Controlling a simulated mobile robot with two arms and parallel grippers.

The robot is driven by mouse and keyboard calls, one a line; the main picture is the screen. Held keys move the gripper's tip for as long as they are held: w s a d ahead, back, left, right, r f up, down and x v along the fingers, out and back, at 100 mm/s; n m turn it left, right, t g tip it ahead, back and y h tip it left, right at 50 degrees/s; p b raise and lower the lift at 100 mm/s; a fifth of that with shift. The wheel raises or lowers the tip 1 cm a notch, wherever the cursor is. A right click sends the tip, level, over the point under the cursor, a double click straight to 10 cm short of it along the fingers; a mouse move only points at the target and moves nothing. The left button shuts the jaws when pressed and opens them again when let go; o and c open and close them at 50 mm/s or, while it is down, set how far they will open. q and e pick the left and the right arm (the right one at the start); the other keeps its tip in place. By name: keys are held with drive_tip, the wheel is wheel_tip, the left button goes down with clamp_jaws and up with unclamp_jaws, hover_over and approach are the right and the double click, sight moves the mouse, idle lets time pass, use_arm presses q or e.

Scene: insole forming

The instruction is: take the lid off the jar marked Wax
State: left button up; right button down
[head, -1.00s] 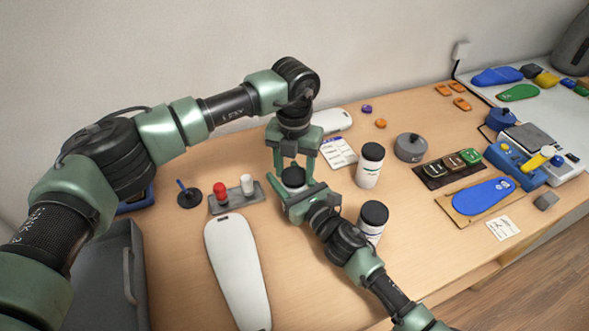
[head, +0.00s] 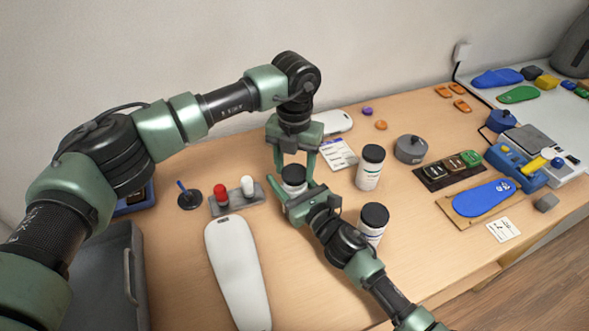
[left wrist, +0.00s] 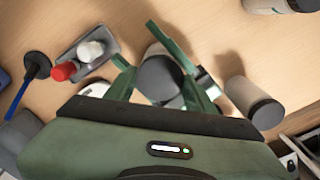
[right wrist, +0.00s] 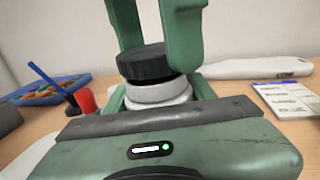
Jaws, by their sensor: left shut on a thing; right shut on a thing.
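A white jar (head: 293,188) with a black lid (head: 293,174) stands between my two grippers in the head view; I cannot read its label. My left gripper (head: 295,164) points down from above, shut on the black lid. In the right wrist view the lid (right wrist: 144,63) sits slightly tilted over the jar's white neck (right wrist: 158,92); I cannot tell whether they still touch. My right gripper (head: 298,196) comes from the front right, shut on the jar's body. The left wrist view shows the lid (left wrist: 160,76) from above, between my left fingers.
Two other white jars with black lids, one behind (head: 370,167) and one in front (head: 373,222), stand close on the right. A grey tray (head: 236,203) with red and white pegs is on the left. A long white form (head: 238,275) lies in front.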

sight(295, 173)
use_arm(q)
drive_tip(key=shift+r, duration=0.4)
drive_tip(key=shift+s+r, duration=0.1)
drive_tip(key=shift+r, duration=1.9)
use_arm(e)
drive_tip(key=shift+d, duration=0.1)
drive_tip(key=shift+c, duration=2.2)
unclamp_jaws()
